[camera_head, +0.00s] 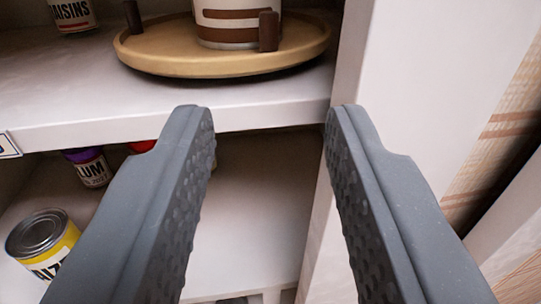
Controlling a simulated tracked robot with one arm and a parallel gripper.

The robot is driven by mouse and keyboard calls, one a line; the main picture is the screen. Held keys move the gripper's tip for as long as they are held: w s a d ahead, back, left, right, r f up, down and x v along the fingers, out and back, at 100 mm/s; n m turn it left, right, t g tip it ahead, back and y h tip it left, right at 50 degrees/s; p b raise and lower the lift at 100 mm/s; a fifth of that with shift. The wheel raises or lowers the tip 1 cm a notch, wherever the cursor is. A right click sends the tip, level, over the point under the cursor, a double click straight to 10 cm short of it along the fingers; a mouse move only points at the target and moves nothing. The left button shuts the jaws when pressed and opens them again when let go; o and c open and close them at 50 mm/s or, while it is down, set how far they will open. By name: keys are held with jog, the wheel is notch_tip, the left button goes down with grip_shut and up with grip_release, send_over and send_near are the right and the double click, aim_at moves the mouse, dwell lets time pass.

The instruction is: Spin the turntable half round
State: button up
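The turntable (165,58) is a round, tan tray with a raised rim on the upper shelf. Two dark brown pegs stand on it, one at the front right (268,31) and one at the back left (133,17). A white canister with brown bands (228,30) stands on it, its top cut off by the picture edge. My gripper (266,108) is open and empty. Its two grey fingers show in front of and below the shelf's front edge, apart from the turntable.
The white upper shelf (60,110) holds a raisins can (72,14) at the back left. Below are a yellow-labelled can (45,243), a purple-topped plum can (90,167) and a partly hidden red item (142,146). A white upright panel (400,80) stands right of the turntable.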

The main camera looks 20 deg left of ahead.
jog(key=shift+v, duration=1.5)
